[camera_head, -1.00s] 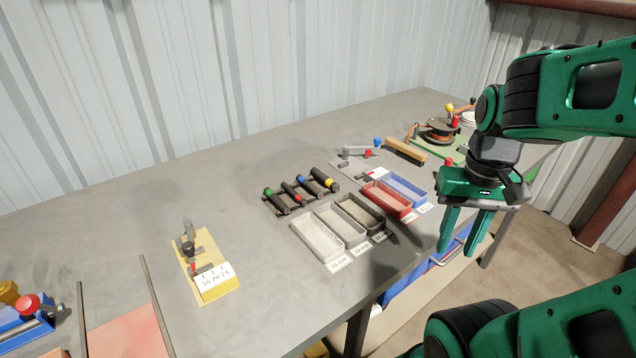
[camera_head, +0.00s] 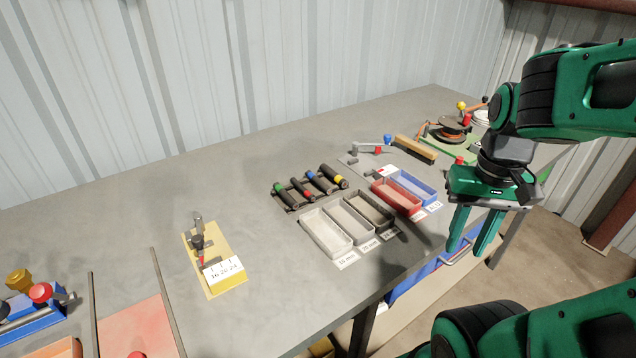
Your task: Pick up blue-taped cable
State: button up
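The blue-taped cable (camera_head: 322,184) is a short dark piece with a blue band at its far end. It lies on a low dark rack beside the yellow-taped cable (camera_head: 331,178), the red-taped cable (camera_head: 300,189) and the green-taped cable (camera_head: 285,196). My gripper (camera_head: 467,252) points down beyond the bench's front edge, right of and nearer than the cables. Its two green fingers are apart with nothing between them. It is well away from the blue-taped cable.
Several grey trays (camera_head: 325,233), a red tray (camera_head: 397,199) and a blue tray (camera_head: 415,187) stand between the rack and the front edge. A brush (camera_head: 415,149) lies behind. A yellow gauge board (camera_head: 228,283) sits left. The bench (camera_head: 130,215) is clear behind that board.

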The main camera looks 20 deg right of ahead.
aim_at(309, 174)
jog(key=u, duration=2.15)
jog(key=k, duration=1.3)
jog(key=z, duration=1.15)
jog(key=i, duration=1)
jog(key=u, duration=0.05)
